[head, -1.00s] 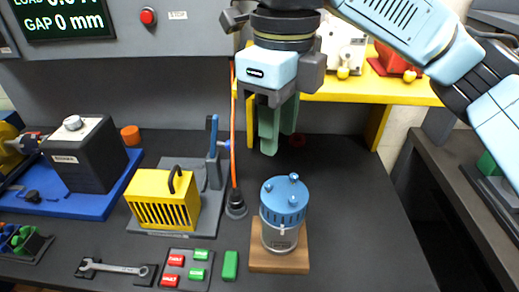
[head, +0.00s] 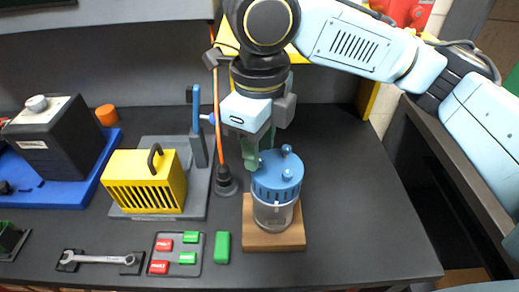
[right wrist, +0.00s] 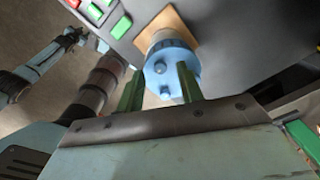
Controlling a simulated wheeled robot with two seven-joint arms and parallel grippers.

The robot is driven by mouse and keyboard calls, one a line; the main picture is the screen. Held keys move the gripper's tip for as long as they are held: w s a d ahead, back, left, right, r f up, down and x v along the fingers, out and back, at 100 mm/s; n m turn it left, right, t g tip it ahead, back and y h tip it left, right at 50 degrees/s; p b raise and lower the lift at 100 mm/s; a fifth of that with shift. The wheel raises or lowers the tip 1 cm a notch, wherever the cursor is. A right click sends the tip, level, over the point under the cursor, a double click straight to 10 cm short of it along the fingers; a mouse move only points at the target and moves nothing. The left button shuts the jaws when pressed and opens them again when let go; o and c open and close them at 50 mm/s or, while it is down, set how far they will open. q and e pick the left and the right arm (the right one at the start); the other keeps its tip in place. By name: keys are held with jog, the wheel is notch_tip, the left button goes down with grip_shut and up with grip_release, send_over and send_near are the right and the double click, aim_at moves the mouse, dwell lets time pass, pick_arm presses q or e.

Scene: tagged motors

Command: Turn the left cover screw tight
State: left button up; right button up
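The motor (head: 273,212) stands upright on a wooden block (head: 256,241). Its blue cover (head: 277,178) carries upright blue screws, one at the back (head: 286,150) and one at the front right (head: 287,173). The left screw is largely hidden by my fingers in the head view. My right gripper (head: 256,160) points down at the cover's left edge. In the right wrist view, its green fingers (right wrist: 160,72) are apart, with a screw (right wrist: 160,67) seen between them and another screw (right wrist: 164,90) nearer. Contact cannot be told. My left arm seems to show small at the wrist view's left; its fingers are unclear.
Left of the motor are a green block (head: 222,247), a tray of red and green buttons (head: 175,254) and a wrench (head: 100,258). A yellow vented box (head: 146,182) and an orange cable (head: 219,110) stand behind. The table right of the motor is clear.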

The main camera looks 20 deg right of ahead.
jog(key=shift+f, duration=0.5)
grip_shut()
pick_arm(q)
jog(key=shift+s+a+f, duration=0.1)
jog(key=shift+s+a, duration=0.15)
jog(key=shift+a, duration=0.1)
